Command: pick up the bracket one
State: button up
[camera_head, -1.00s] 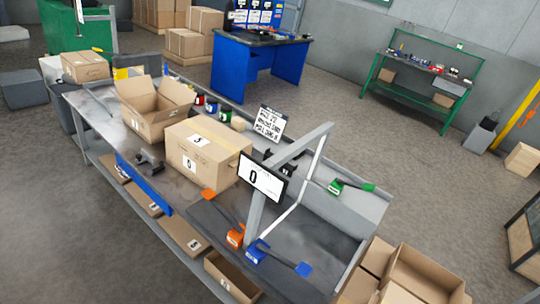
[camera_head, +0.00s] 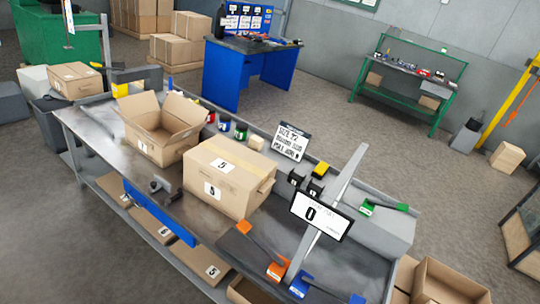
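I cannot tell for sure which thing is the bracket one. A small dark object (camera_head: 164,188) lies on the near edge of the grey workbench (camera_head: 98,124), left of the closed carton. An orange-handled tool (camera_head: 276,270), a blue-handled tool (camera_head: 300,286) and a green-handled tool (camera_head: 370,208) lie on the bench's right part. Small black boxes (camera_head: 296,178) and a yellow piece (camera_head: 321,168) stand behind the closed carton. My gripper is not in view.
An open carton (camera_head: 150,145) and a closed carton (camera_head: 240,196) stand on the bench. A grey post and a "0" display (camera_head: 320,213) rise at its right. More cartons (camera_head: 440,283) stand at lower right. Grey floor (camera_head: 60,250) is clear at lower left.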

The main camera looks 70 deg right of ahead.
aim_at(295, 179)
jog(key=z, duration=0.05)
jog(key=i, duration=2.2)
jog(key=z, duration=3.25)
jog(key=i, duration=1)
jog(key=u, duration=0.05)
